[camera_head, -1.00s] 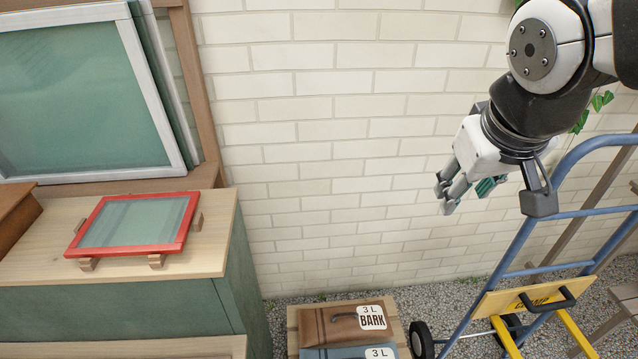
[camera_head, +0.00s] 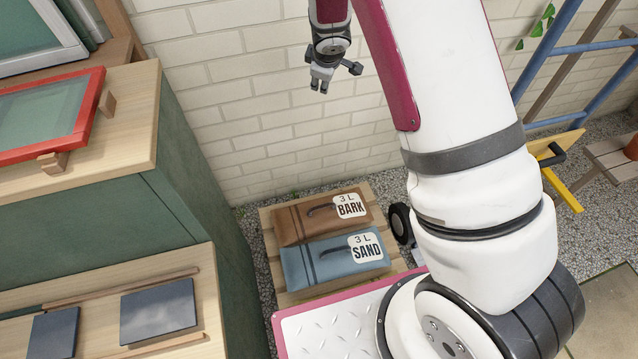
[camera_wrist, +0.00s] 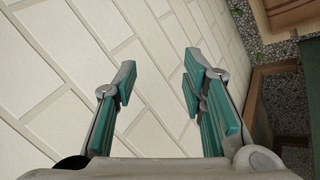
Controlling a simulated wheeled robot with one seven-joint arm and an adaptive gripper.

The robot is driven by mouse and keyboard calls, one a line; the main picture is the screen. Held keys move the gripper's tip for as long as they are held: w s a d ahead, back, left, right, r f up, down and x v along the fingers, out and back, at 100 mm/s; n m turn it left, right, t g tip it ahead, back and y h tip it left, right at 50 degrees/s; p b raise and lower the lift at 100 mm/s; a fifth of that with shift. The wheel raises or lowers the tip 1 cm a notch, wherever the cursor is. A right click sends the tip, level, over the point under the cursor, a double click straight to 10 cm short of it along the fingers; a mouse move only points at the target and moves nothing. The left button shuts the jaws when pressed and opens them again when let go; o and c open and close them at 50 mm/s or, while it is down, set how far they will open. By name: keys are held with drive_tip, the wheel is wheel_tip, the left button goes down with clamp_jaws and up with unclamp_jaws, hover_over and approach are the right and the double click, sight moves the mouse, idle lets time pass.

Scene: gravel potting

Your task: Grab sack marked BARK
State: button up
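The brown sack marked BARK (camera_head: 296,224) lies on a wooden pallet (camera_head: 268,246) by the brick wall, with a dark handle on top and a white "3 L BARK" label. A blue sack marked SAND (camera_head: 312,265) lies beside it, nearer to me. My gripper (camera_head: 319,88) hangs in front of the wall, above and apart from the sacks. In the wrist view my gripper (camera_wrist: 160,85) has its teal-padded fingers spread with nothing between them. A brown surface shows at the top right of the wrist view, too cropped to name surely.
A green cabinet (camera_head: 204,215) with a wooden top stands left of the pallet. A red-framed panel (camera_head: 42,115) lies on it. Gravel surrounds the pallet.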

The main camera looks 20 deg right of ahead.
drive_tip(key=s+a+f+n+g+y+b, duration=0.1)
drive_tip(key=a+f+n+g+b, duration=0.2)
drive_tip(key=f, duration=1.6)
drive_tip(key=n+g+b, duration=0.4)
drive_tip(key=b, duration=0.1)
hover_over(322, 205)
drive_tip(key=a, duration=0.1)
wheel_tip(322, 205, down, 18)
wheel_tip(322, 205, down, 8)
drive_tip(key=shift+b, duration=1.15)
drive_tip(key=shift+d+f+b, duration=0.25)
drive_tip(key=shift+f+b, duration=0.5)
drive_tip(key=shift+f, duration=0.7)
drive_tip(key=shift+d+f+b, duration=0.2)
drive_tip(key=shift+f+b, duration=0.55)
drive_tip(key=shift+f, duration=0.65)
drive_tip(key=shift+r, duration=0.1)
clamp_jaws()
